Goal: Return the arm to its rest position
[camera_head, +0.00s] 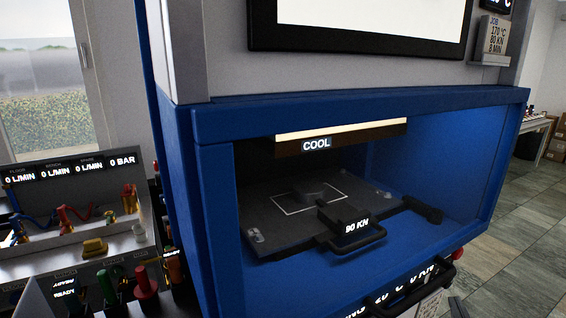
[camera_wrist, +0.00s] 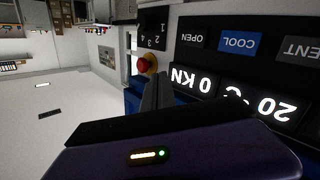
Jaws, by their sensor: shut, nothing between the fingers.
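My gripper (camera_wrist: 158,92) shows in the wrist view as grey fingers above its dark purple body, which carries a small lit strip and a green light. The fingers are shut with nothing between them. They are in front of the press's control panel (camera_wrist: 222,62), which reads 0 KN and 20 °C, tilted in the picture. I cannot tell whether they touch it. The gripper is not clearly seen in the head view. The blue press (camera_head: 350,108) fills the middle of the head view.
Inside the press, a dark plate (camera_head: 268,222) with a handle bears a block marked 80 KN (camera_head: 345,215). A red button (camera_wrist: 144,66) is beside the panel. A bench (camera_head: 20,265) with valves and gauges stands left. Open tiled floor (camera_head: 525,240) shows at right.

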